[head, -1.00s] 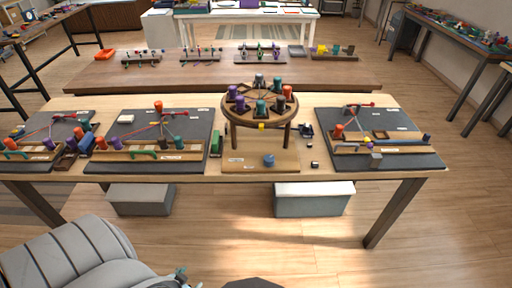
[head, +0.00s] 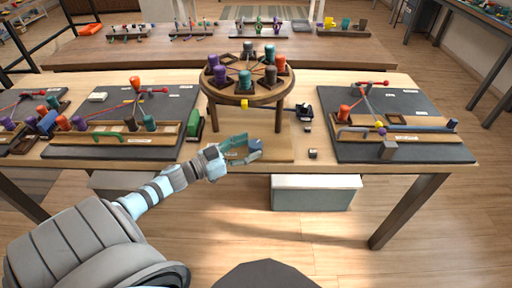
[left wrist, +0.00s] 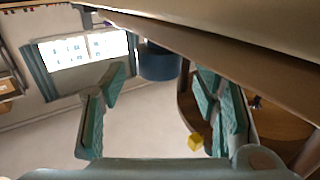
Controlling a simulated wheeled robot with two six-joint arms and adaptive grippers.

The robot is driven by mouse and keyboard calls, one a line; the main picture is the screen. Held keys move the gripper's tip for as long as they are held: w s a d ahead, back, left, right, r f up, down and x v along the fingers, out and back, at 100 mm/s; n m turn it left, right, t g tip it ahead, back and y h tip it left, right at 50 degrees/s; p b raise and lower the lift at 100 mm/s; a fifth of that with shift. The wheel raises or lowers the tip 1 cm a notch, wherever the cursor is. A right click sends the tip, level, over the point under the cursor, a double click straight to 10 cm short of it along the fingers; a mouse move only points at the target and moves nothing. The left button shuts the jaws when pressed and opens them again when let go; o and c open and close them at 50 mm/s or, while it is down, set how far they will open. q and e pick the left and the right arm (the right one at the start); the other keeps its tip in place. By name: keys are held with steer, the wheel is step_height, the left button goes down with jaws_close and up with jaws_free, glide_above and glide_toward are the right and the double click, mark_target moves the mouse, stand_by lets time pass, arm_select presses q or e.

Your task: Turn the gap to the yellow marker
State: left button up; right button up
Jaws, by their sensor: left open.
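The round wooden braiding disk (head: 235,100) stands on legs on the table, with purple, dark, teal and orange bobbins around its top. My left gripper (head: 255,146) is open, below and in front of the disk. A blue round piece (left wrist: 160,64) shows beyond and between its fingers; contact cannot be told. My right gripper is not in view.
Dark boards with cords and pegs lie left (head: 165,104) and right (head: 345,100) of the disk. A green piece (head: 195,124) stands left of the disk's stand, and small dark items (head: 304,111) lie right of it. The bare front edge is narrow.

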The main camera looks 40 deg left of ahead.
mark_target(249, 147)
arm_select(q)
steer(key=shift+x, duration=0.9)
steer(key=shift+w+d, duration=0.15)
steer(key=shift+w, duration=0.2)
steer(key=shift+w+d+r, duration=0.1)
steer(key=shift+w, duration=0.05)
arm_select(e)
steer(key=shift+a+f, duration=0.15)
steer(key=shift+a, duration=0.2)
arm_select(q)
steer(key=shift+c, duration=0.2)
